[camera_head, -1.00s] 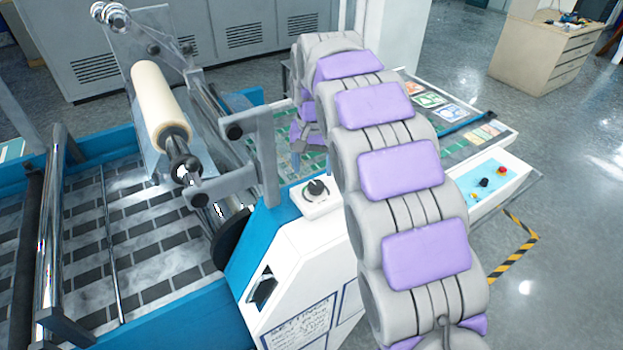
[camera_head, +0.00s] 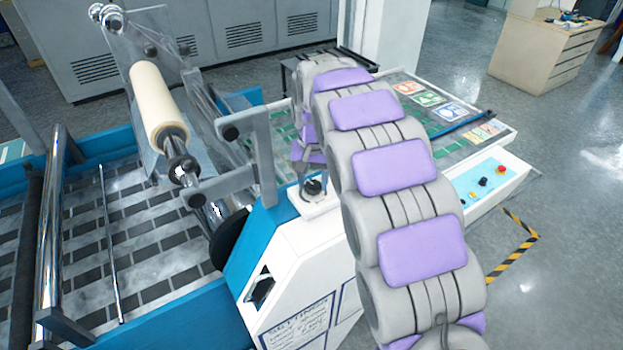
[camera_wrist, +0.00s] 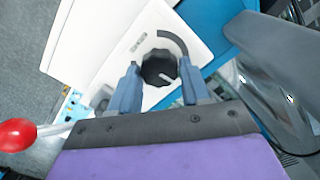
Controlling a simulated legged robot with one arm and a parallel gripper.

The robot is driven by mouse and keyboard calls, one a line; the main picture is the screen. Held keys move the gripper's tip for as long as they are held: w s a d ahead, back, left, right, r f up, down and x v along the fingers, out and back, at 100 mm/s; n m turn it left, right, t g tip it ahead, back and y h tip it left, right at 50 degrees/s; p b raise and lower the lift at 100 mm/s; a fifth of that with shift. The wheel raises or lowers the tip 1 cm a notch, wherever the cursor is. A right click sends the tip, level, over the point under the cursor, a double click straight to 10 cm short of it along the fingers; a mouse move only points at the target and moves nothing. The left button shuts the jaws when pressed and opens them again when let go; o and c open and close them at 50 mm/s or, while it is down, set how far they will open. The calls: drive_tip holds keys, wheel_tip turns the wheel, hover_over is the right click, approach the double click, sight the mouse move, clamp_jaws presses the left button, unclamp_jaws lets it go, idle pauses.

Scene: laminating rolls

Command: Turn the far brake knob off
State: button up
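A black ribbed knob (camera_head: 313,187) with a pale pointer line sits on a white plate (camera_head: 322,206) on top of the machine's side housing. In the wrist view the same knob (camera_wrist: 159,68) shows between my two blue-grey fingers, with a dark curved scale printed beside it. My gripper (camera_wrist: 159,70) is open, one finger on each side of the knob as seen from the wrist. I cannot tell whether the fingers touch it. In the head view my gripper (camera_head: 309,170) is just above the knob and partly hidden by my arm.
A grey bracket arm (camera_head: 262,150) stands close to the left of the knob. A cream roll (camera_head: 158,105) is farther left. A control panel (camera_head: 487,190) with a red button lies to the right. A red ball on a white stem (camera_wrist: 17,135) shows in the wrist view.

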drive_tip(key=shift+d, duration=0.15)
drive_tip(key=shift+c, duration=0.7)
drive_tip(key=c, duration=0.4)
drive_tip(key=shift+c, duration=0.2)
drive_tip(key=shift+n, duration=0.3)
drive_tip(key=n, duration=0.3)
drive_tip(key=n+b, duration=0.1)
drive_tip(key=n, duration=0.1)
drive_tip(key=shift+a, duration=0.25)
drive_tip(key=n, duration=0.6)
drive_tip(key=shift+s+n+b, duration=0.1)
drive_tip(key=shift+n+b, duration=0.3)
drive_tip(key=n, duration=1.2)
drive_tip(key=shift+r+n+p, duration=0.1)
drive_tip(key=shift+n+p, duration=0.25)
drive_tip(key=shift+n, duration=0.05)
